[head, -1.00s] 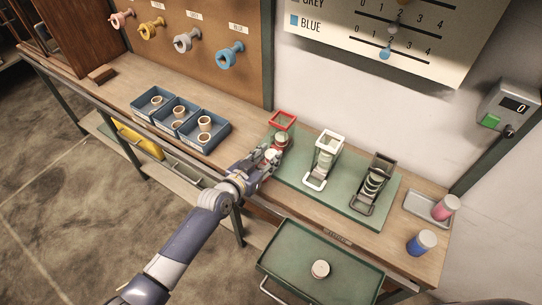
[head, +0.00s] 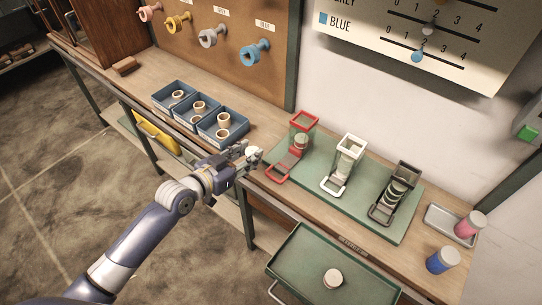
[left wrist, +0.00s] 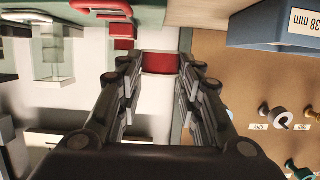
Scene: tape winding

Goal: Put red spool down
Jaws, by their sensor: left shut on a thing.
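My left gripper (head: 250,156) is over the bench, between the blue bins and the red-framed dispenser (head: 304,119). In the left wrist view its fingers (left wrist: 160,65) are shut on a red spool (left wrist: 160,62), seen as a red band between the tips. In the head view the fingers mostly hide the spool, and only a pale part shows. I cannot tell whether it touches the bench. The dispenser has a clear box with pale rolls inside and a red loop at its foot (head: 276,173). My right gripper is not in view.
White (head: 347,155) and dark (head: 398,183) dispensers stand on the green mat (head: 350,216). Blue bins (head: 218,137) with pale rings are to the left. A green tray (head: 305,262) holds one roll (head: 332,278). Pink (head: 469,224) and blue (head: 442,259) cylinders stand at the right.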

